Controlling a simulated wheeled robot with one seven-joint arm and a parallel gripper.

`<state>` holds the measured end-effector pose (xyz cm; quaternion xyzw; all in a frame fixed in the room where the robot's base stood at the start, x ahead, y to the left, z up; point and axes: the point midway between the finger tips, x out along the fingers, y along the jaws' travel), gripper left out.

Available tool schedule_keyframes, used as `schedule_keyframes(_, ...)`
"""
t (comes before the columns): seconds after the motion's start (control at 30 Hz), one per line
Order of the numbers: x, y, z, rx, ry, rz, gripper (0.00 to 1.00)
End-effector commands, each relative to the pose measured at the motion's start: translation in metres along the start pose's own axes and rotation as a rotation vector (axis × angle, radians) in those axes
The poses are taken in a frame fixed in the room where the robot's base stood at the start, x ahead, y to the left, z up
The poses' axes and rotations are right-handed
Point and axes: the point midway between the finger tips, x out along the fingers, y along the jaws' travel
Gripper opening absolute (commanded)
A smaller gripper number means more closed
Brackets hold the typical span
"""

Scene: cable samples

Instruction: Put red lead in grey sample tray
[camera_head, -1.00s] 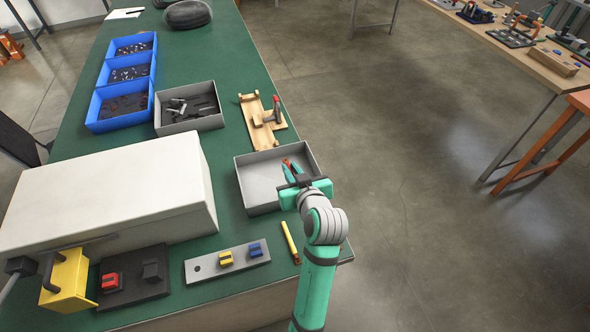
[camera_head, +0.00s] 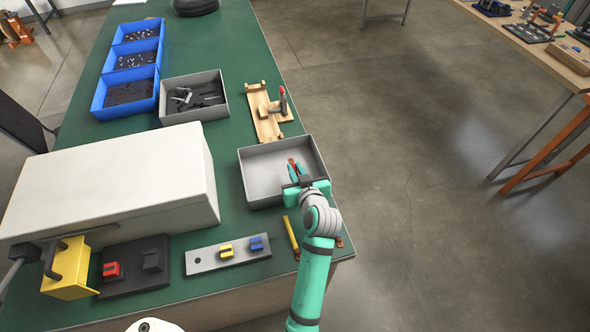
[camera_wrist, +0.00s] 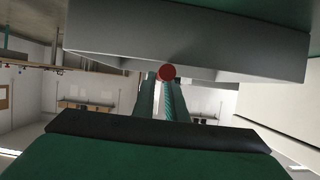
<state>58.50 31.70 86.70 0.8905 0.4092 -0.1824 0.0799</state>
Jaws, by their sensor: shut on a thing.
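My gripper (camera_head: 294,171) is shut on the red lead (camera_head: 292,162), which shows as a small red piece between the fingers. In the wrist view, the lead's round red end (camera_wrist: 167,72) sits between my two teal fingers (camera_wrist: 162,95). The grey sample tray (camera_head: 262,182) is an open, shallow box at the table's right edge, and its visible floor is bare. In the head view, my gripper overlaps the tray's near right part. The tray's grey wall (camera_wrist: 205,48) is close to the fingers in the wrist view. I cannot tell the lead's height above the tray floor.
A wooden fixture (camera_head: 267,112) stands just behind the tray. A grey bin (camera_head: 194,116) with dark parts and blue bins (camera_head: 127,108) lie farther left. A yellow lead (camera_head: 291,238) and a grey plate (camera_head: 205,259) are in front. A white box (camera_head: 110,190) is left.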

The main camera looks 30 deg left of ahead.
Motion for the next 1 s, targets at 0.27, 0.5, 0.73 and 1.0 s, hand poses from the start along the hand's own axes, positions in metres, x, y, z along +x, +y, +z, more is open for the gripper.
schedule_keyframes(0.27, 0.002, -0.002, 0.003, -0.001, 0.0, -0.003, 0.21)
schedule_keyframes(0.5, 0.002, -0.002, 0.002, -0.001, 0.0, -0.004, 0.3)
schedule_keyframes(0.73, -0.005, -0.002, -0.001, -0.001, 0.001, -0.002, 0.3)
schedule_keyframes(1.0, -0.053, -0.001, 0.0, -0.001, 0.001, 0.0, 0.3)
